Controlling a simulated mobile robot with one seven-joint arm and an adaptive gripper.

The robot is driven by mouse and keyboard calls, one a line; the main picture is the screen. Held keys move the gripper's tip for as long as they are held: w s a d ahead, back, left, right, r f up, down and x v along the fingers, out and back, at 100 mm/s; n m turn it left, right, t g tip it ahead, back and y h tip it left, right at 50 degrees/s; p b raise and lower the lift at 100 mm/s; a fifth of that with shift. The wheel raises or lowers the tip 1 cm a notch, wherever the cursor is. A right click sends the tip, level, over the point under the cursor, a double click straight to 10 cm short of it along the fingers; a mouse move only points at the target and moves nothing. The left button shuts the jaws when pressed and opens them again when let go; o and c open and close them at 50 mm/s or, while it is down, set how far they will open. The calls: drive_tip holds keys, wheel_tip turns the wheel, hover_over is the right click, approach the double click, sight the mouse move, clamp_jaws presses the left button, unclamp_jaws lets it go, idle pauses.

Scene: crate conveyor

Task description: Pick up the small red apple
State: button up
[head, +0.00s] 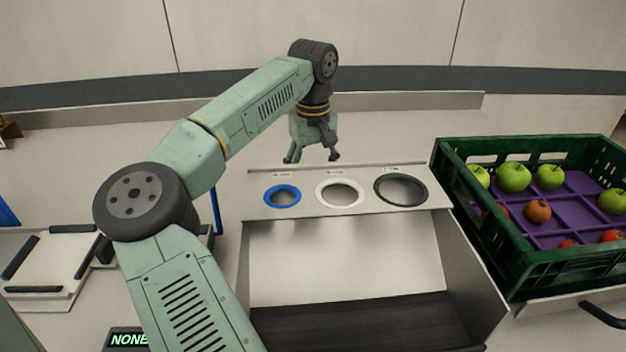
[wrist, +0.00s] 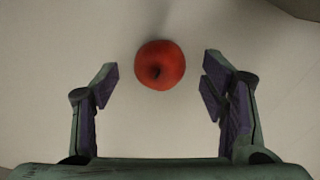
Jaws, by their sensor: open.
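A red apple (wrist: 160,65) with a dark stem mark lies on a pale, flat surface in the wrist view. It sits centred left to right between my gripper's fingers, slightly ahead of the fingertips, with clear gaps on both sides. My gripper (wrist: 160,88) is open and empty, with purple pads. In the head view my gripper (head: 312,157) points down just behind the panel with holes. This apple does not show there; the panel or gripper may hide it.
The panel (head: 312,206) has a blue-rimmed hole (head: 282,196), a white-rimmed hole (head: 340,193) and a dark-rimmed hole (head: 401,190). At right, a green crate (head: 550,262) with purple dividers holds several green and red fruits. A white tray-like stand (head: 45,270) is at left.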

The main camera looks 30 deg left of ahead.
wheel_tip(320, 180, down, 2)
drive_tip(key=c, duration=1.2)
drive_tip(key=shift+c, duration=0.2)
